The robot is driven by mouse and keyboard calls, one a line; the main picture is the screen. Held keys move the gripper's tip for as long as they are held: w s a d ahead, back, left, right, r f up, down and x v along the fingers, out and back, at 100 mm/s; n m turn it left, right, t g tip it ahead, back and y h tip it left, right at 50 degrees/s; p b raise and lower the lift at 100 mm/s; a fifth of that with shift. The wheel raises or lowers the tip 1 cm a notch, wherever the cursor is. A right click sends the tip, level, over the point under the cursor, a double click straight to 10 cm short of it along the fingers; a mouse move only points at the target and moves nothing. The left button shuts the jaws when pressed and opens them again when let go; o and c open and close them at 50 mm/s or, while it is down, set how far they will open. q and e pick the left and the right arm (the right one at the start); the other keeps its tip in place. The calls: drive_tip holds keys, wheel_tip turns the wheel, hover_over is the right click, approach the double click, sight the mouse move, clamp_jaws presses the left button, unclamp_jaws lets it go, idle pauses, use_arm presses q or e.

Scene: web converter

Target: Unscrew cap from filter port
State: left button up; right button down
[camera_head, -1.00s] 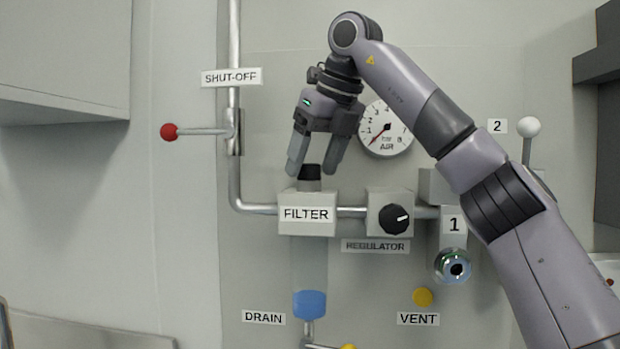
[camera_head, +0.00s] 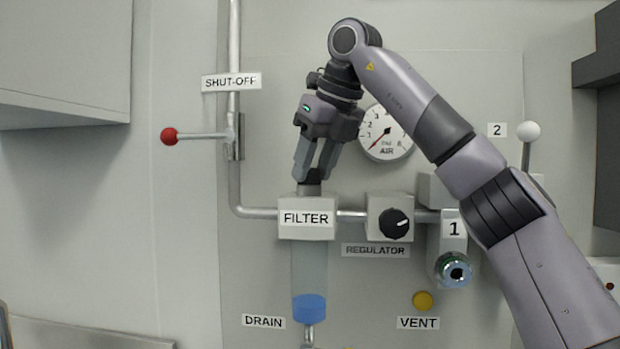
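The filter (camera_head: 306,230) is a grey block with a FILTER label and a clear bowl with a blue bottom below it. A short grey port (camera_head: 308,190) stands on its top. The black cap (camera_head: 312,177) is at the top of this port, partly hidden by fingers. My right gripper (camera_head: 311,178) reaches down from above, slightly tilted, with its fingers closed on the cap from both sides. I cannot tell whether the cap is still seated on the port. My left gripper is not in view.
A pressure gauge (camera_head: 386,132) sits right of the gripper. The regulator knob (camera_head: 396,223) is right of the filter. A red-knobbed shut-off lever (camera_head: 190,135) is at left. A white-knobbed lever (camera_head: 528,132) is at right.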

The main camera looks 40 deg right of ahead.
drive_tip(key=shift+d+r+n+p, duration=0.1)
drive_tip(key=shift+r+n+p, duration=0.05)
drive_tip(key=shift+n+p, duration=0.4)
drive_tip(key=shift+d+n+y, duration=0.1)
drive_tip(key=shift+n+y, duration=0.7)
drive_tip(key=shift+n, duration=0.65)
drive_tip(key=shift+y, duration=0.3)
drive_tip(key=n, duration=0.1)
drive_tip(key=n+y, duration=0.1)
drive_tip(key=n, duration=0.1)
drive_tip(key=shift+w+d+g, duration=0.1)
drive_tip(key=shift+d+g, duration=0.15)
drive_tip(key=shift+g, duration=0.15)
drive_tip(key=shift+s+a+r+n+y, duration=0.1)
drive_tip(key=shift+s+a+n+y, duration=0.15)
drive_tip(key=shift+n, duration=0.25)
